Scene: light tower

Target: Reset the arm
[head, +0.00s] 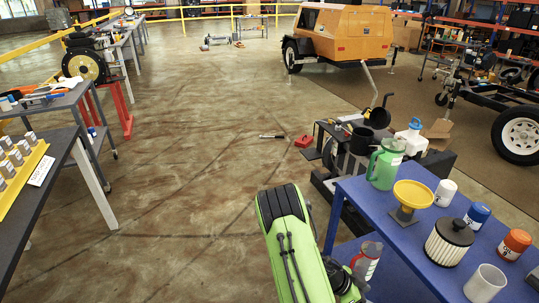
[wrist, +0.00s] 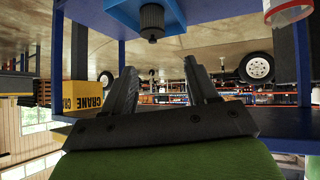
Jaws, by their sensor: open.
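My gripper (wrist: 161,70) shows in the wrist view with its two dark fingers spread apart. Nothing is between the fingers. The wrist picture is upside down, with floor along its top and windows at its lower left. In the head view my green arm rises from the bottom middle, left of a blue table (head: 372,205). I cannot make out the fingers in the head view.
On the blue table stand a green jug (head: 385,166), a yellow funnel (head: 413,194), a white filter (head: 449,243) and several cans. A grey bench (head: 45,203) lies at the left. The floor (head: 180,190) between is mostly clear. A yellow CRANE box (wrist: 84,95) shows in the wrist view.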

